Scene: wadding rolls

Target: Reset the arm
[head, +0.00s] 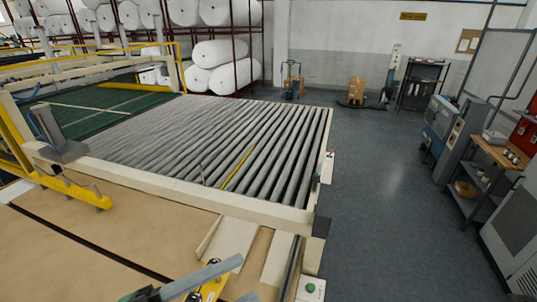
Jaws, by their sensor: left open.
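My left gripper (243,278) is at the bottom edge of the head view, partly cut off by the frame. Its grey fingers are spread apart, and I see nothing between them. It is in front of the beige machine table (110,235), near the roller bed; its height above the table is hard to tell. My right gripper does not show.
A roller conveyor (270,150) fills the middle, with a yellow strip (238,168) across it. White wadding rolls (235,75) sit on racks behind. A green button (310,288) is at the lower front. A workbench (490,160) stands at right. The grey floor (375,190) between is clear.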

